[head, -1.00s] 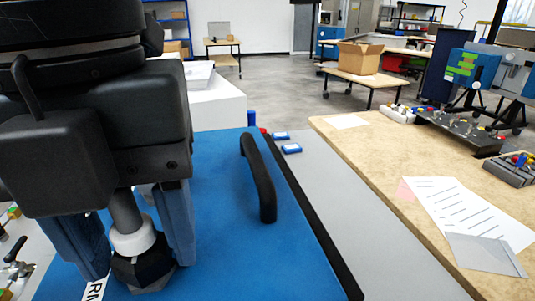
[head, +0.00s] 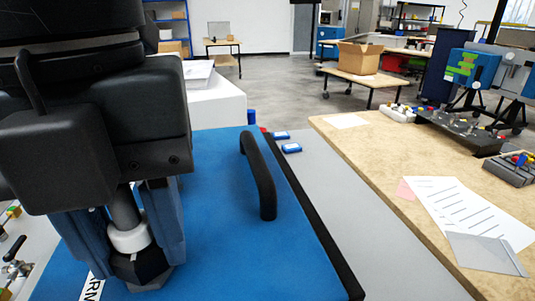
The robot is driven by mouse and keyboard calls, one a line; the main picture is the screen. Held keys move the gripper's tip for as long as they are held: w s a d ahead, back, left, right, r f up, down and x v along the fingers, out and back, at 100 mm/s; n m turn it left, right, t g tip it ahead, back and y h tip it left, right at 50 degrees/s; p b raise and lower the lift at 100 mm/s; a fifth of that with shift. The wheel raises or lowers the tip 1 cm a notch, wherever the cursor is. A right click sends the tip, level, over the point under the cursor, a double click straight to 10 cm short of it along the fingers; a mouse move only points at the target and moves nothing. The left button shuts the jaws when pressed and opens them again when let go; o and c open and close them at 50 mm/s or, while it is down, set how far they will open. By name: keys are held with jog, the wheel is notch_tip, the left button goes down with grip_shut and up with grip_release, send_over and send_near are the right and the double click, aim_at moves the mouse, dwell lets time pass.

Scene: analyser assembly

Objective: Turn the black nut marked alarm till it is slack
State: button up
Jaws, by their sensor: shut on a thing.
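The black nut (head: 143,272) sits on the blue panel (head: 222,245) at the lower left of the head view. A white ring and a grey stem (head: 128,222) rise from the nut. A white label (head: 92,288) with black letters, partly cut off, lies beside the nut. My gripper (head: 140,262) points down over the nut, with a blue finger on each side of it, shut on it. The fingers' far sides are hidden.
A black handle (head: 262,182) stands up from the blue panel, to the right of my gripper. A wooden bench (head: 390,160) with papers (head: 470,210) and small parts stands at the right. A white block (head: 215,100) is behind the panel.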

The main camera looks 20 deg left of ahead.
jog(key=n+b, duration=0.1)
jog(key=n, duration=0.4)
jog(key=shift+f+n+b, duration=0.1)
jog(key=shift+n+b, duration=0.3)
jog(key=n+b, duration=0.1)
jog(key=n, duration=1.1)
jog(key=shift+b, duration=0.3)
jog(key=n, duration=0.5)
jog(key=shift+n, duration=0.4)
jog(key=o, duration=1)
jog(key=shift+b, duration=0.3)
